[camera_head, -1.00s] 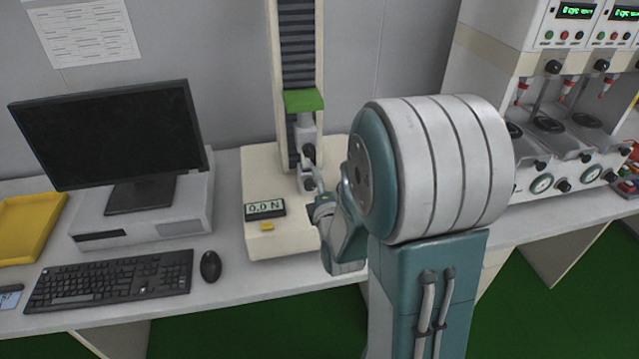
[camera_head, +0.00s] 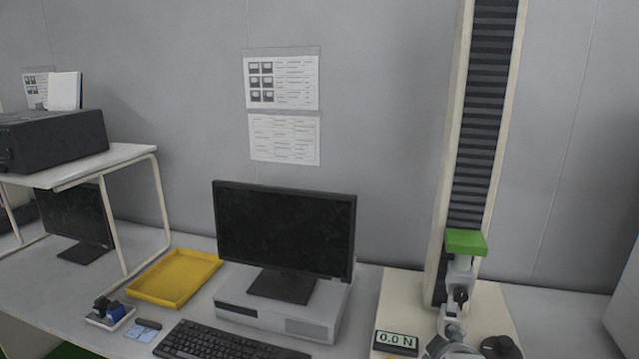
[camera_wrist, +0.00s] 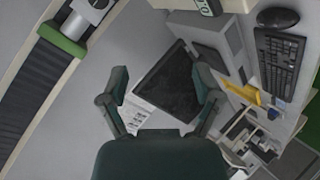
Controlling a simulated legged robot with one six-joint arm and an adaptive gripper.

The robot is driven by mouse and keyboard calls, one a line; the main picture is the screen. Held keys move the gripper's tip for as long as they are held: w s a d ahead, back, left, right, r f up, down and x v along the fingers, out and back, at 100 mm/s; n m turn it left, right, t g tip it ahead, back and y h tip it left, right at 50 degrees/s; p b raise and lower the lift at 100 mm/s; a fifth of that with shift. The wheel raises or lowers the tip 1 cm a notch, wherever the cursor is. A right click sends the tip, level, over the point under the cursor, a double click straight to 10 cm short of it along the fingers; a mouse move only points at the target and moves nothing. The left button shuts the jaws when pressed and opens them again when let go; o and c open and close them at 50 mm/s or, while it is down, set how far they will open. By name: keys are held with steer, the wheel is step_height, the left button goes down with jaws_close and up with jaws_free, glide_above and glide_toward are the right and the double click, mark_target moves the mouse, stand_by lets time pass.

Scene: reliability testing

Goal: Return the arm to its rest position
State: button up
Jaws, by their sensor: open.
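My gripper (camera_wrist: 161,88) shows in the wrist view with its two dark green fingers spread wide and nothing between them. Beyond the fingers lie the monitor (camera_wrist: 172,80) and wall, apart from them. The tall testing machine column (camera_wrist: 45,75) with its green block (camera_wrist: 62,42) is at the upper left there. In the head view the column (camera_head: 486,110) and green block (camera_head: 466,241) stand at the right. Grey and dark parts at the bottom edge there are cut off; I cannot tell my gripper among them.
The head view shows a monitor (camera_head: 285,228) on a flat case (camera_head: 232,300), a keyboard (camera_head: 215,345), a yellow tray (camera_head: 175,278) and a raised shelf (camera_head: 80,168) with a black box (camera_head: 52,140). The display (camera_head: 396,341) reads 0.0 N. The wrist view shows a mouse (camera_wrist: 278,18).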

steer(key=s+a+r+m+g, duration=0.1)
steer(key=s+a+m+g, duration=0.2)
steer(key=s, duration=0.5)
steer(key=s+a+r+m+g+y, duration=0.1)
steer(key=s+a+r+m+g, duration=0.1)
steer(key=s+m, duration=0.3)
steer(key=s+a+g, duration=0.1)
steer(key=s, duration=0.3)
steer(key=shift+s+r+m+y, duration=0.2)
steer(key=shift+m+y, duration=0.1)
